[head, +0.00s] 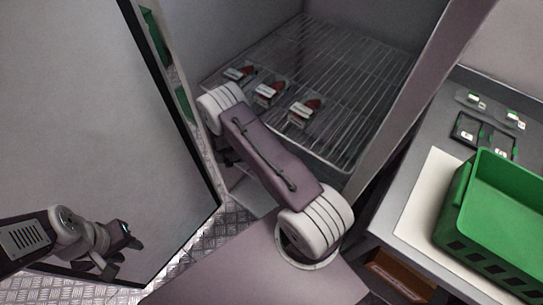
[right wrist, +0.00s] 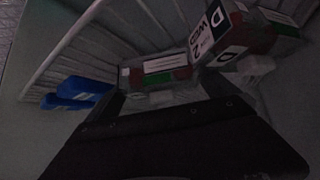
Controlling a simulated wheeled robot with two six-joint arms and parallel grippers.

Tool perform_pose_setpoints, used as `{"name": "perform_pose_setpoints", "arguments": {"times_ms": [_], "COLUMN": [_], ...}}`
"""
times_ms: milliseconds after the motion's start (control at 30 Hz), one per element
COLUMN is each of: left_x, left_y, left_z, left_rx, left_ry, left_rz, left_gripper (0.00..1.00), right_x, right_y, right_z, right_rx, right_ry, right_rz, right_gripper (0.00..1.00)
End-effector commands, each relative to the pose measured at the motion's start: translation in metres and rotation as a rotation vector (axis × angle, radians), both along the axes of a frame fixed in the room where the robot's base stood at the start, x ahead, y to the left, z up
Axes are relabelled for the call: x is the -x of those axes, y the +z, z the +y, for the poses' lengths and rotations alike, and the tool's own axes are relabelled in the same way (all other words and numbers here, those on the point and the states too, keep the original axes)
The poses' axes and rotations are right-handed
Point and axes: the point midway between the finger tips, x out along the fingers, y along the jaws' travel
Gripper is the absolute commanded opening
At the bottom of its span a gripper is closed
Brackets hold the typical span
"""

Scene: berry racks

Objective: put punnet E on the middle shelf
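Three clear punnets with red contents and white labels stand on the top wire shelf (head: 345,75) of the open cabinet: left (head: 239,74), middle (head: 269,92) and right (head: 304,111). Their letters are too small to read here. My right arm reaches into the cabinet below that shelf, and its gripper is hidden in the head view. In the right wrist view a punnet with a white and green label (right wrist: 160,72) lies between the right gripper's fingers (right wrist: 162,95); I cannot tell whether they grip it. A punnet marked D (right wrist: 228,38) is beside it. My left gripper (head: 126,240) is empty near the door.
The cabinet door (head: 85,110) stands open at the left. Blue items (right wrist: 75,92) lie left of the right gripper. On the right counter are a green crate (head: 510,195), a white sheet (head: 425,195) and several small labelled items (head: 477,99). Metal floor shows between door and cabinet.

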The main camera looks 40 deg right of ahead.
Motion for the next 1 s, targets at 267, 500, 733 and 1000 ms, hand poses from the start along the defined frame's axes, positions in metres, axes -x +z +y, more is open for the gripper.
{"name": "perform_pose_setpoints", "arguments": {"times_ms": [267, 500, 733, 1000], "left_x": [0.000, 0.000, 0.000, 0.000], "left_y": [0.000, 0.019, 0.035, 0.040], "left_z": [0.000, 0.000, 0.000, 0.000], "left_rx": [0.000, 0.000, 0.000, 0.000], "left_ry": [0.000, 0.000, 0.000, 0.000], "left_rz": [0.000, 0.000, 0.000, 0.000], "left_gripper": [0.36, 0.36, 0.36, 0.36], "right_x": [-0.001, -0.005, -0.009, -0.010], "right_y": [0.001, 0.036, 0.076, 0.093], "right_z": [0.000, 0.024, 0.065, 0.085], "right_rx": [-0.001, 0.000, -0.001, 0.000], "right_ry": [0.002, 0.005, 0.004, 0.000], "right_rz": [-0.001, -0.005, -0.004, -0.001], "right_gripper": [1.00, 1.00, 1.00, 1.00]}}
